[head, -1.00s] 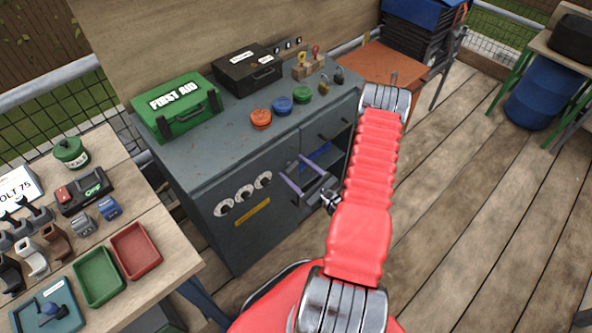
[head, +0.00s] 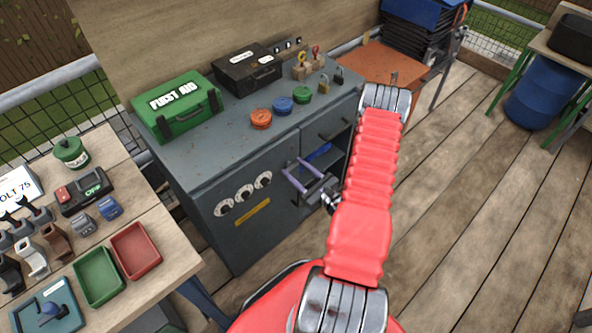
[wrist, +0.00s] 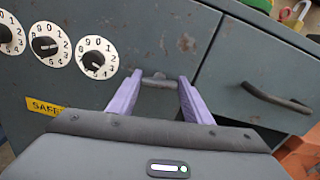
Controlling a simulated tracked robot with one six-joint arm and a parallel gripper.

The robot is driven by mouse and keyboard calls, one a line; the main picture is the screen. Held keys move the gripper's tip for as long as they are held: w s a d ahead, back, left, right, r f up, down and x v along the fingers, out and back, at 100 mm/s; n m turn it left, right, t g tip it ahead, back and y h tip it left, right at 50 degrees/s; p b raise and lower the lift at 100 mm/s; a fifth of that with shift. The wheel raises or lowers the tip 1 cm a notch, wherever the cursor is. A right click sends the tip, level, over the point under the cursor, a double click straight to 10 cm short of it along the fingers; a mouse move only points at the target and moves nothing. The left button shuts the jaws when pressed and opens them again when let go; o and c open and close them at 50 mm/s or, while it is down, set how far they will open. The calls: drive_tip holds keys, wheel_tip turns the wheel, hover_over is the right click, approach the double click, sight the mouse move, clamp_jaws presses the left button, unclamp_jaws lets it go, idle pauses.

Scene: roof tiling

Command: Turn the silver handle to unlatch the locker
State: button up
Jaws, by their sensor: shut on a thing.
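The grey locker (head: 236,228) stands under the worktop, with three white numbered dials (head: 244,194) and a yellow label (head: 252,212) on its door. The dials also show in the wrist view (wrist: 51,47). My gripper (head: 296,170) has purple fingers and is at the right side of the locker door. In the wrist view its fingers (wrist: 157,84) reach to the two ends of a short silver handle (wrist: 158,80) and are shut on it. The handle lies about level across the picture. In the head view the handle is too small to make out.
A drawer with a dark bar handle (wrist: 277,98) is just right of the locker door. A green first aid box (head: 176,107), a black case (head: 247,68), coloured pucks and padlocks stand on the top. A bench with trays (head: 98,275) is at left.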

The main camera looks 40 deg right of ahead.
drive_tip(key=shift+m, duration=1)
drive_tip(key=o, duration=1.1)
drive_tip(key=shift+c, duration=0.2)
drive_tip(key=shift+s, duration=0.1)
drive_tip(key=s, duration=1.3)
drive_tip(key=shift+s+d, duration=0.2)
drive_tip(key=shift+s, duration=0.1)
